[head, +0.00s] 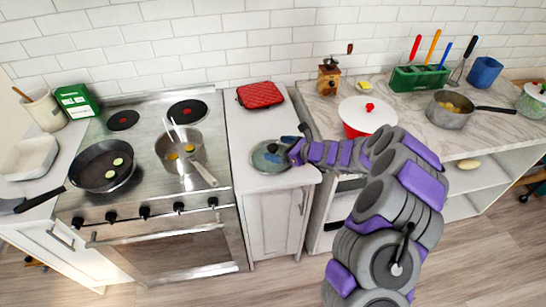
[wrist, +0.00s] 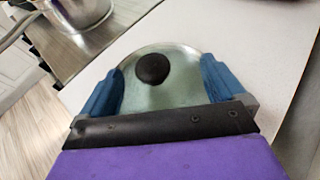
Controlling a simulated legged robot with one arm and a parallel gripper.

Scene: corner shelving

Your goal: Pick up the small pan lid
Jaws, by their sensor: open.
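The small pan lid (head: 268,160) lies on the white counter between the stove and the shelving. It is glass with a dark round knob, and it also shows in the wrist view (wrist: 185,52). My gripper (head: 289,148) is right over the lid, and in the wrist view its two blue fingers (wrist: 162,85) stand apart, one on each side of the lid and its knob. The fingers are open. I cannot tell whether they touch the lid. The near edge of the lid is hidden by my gripper.
A red pot holder (head: 261,95) lies behind on the same counter. Left is the stove (head: 140,155) with a saucepan (head: 180,153) and a frying pan (head: 101,166). Right, a red pot with a white lid (head: 366,115) stands behind my arm. The counter's front edge is close.

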